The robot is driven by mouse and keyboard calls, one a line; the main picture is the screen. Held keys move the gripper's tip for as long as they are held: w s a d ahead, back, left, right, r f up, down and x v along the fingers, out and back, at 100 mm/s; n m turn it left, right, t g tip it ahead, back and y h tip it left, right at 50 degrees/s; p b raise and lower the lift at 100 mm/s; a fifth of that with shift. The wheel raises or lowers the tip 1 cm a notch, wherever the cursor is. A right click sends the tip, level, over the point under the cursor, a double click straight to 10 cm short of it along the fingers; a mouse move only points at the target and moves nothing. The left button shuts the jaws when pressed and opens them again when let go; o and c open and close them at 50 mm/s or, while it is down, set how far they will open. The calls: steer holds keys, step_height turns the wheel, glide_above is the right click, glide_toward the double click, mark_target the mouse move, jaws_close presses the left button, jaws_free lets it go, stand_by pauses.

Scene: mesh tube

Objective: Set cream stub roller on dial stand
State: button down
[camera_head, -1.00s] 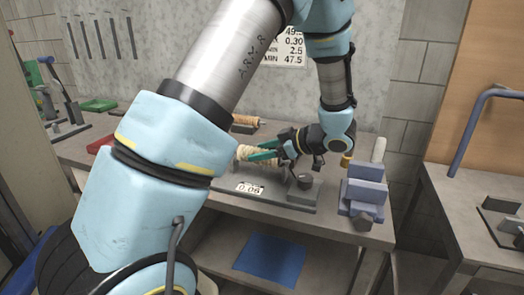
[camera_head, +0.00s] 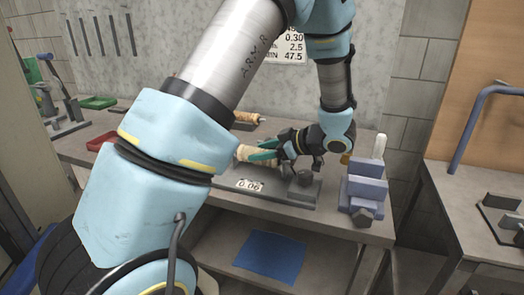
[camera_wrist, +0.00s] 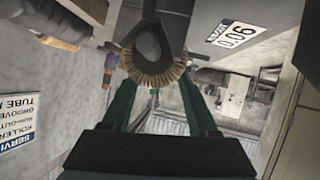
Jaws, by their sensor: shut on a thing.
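The cream stub roller (camera_head: 243,153) is held between the green fingers of my gripper (camera_head: 264,156), just above the dial stand in the head view. In the wrist view my gripper (camera_wrist: 157,92) is shut on the roller (camera_wrist: 178,75), whose ridged cream edge shows around a dark grey round part. The dial stand (camera_head: 285,190) is a long grey base with a 0.06 label and a dark round knob near its right end. Its labelled face (camera_wrist: 215,20) shows in the wrist view. My arm hides the stand's left end. I cannot tell whether roller and stand touch.
Another cream roller (camera_head: 246,117) lies behind on the bench. A blue-grey block fixture (camera_head: 367,188) stands close to the right of the stand. A red tray (camera_head: 101,141) and a green tray (camera_head: 98,102) are at the left. A blue sheet (camera_head: 270,257) lies on the lower shelf.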

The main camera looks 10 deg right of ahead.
steer(key=shift+f, duration=0.5)
stand_by(0.4)
steer(key=shift+p, duration=1.2)
stand_by(1.5)
steer(key=shift+c, duration=0.4)
jaws_free()
